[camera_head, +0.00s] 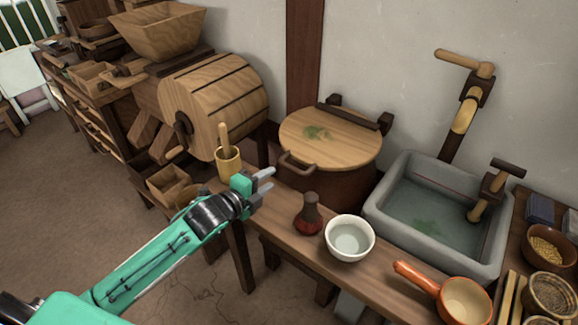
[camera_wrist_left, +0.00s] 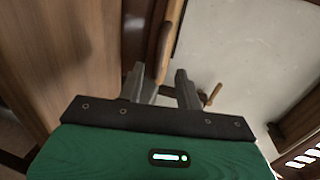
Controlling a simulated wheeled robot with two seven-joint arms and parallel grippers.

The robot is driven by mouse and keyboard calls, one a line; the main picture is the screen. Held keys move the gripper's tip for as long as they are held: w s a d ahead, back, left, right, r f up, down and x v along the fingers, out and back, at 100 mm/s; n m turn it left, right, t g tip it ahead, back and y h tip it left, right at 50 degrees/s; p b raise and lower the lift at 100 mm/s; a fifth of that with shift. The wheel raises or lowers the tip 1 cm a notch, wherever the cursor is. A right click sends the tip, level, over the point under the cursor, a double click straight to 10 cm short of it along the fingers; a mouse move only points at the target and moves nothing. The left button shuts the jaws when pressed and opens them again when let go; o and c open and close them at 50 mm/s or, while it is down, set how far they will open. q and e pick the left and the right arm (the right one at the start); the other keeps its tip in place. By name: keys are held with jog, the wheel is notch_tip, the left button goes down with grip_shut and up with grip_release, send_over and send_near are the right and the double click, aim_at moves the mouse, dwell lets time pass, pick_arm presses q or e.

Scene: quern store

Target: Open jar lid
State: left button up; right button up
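The jar (camera_head: 335,185) is a wide brown pot behind the bench. Its round wooden lid (camera_head: 345,150) lies flat and closed, with a green mark on top and a dark hinge bar (camera_head: 355,114) at the back. A brown handle (camera_head: 297,166) sticks out at the lid's front left. My left gripper (camera_head: 273,178) is open and empty just left of the handle. In the left wrist view, a brown curved wooden piece (camera_wrist_left: 163,48), perhaps the handle, shows between and beyond the open fingers (camera_wrist_left: 160,74). I cannot tell whether they touch it. My right gripper is out of view.
A grey stone basin (camera_head: 440,250) is at right. A wooden drum (camera_head: 215,105) stands left of the jar.

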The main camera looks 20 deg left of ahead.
aim_at(287, 168)
pick_arm(q)
jog(key=x, duration=0.9)
jog(key=shift+w+d, duration=0.1)
jog(key=shift+w, duration=0.15)
grip_shut()
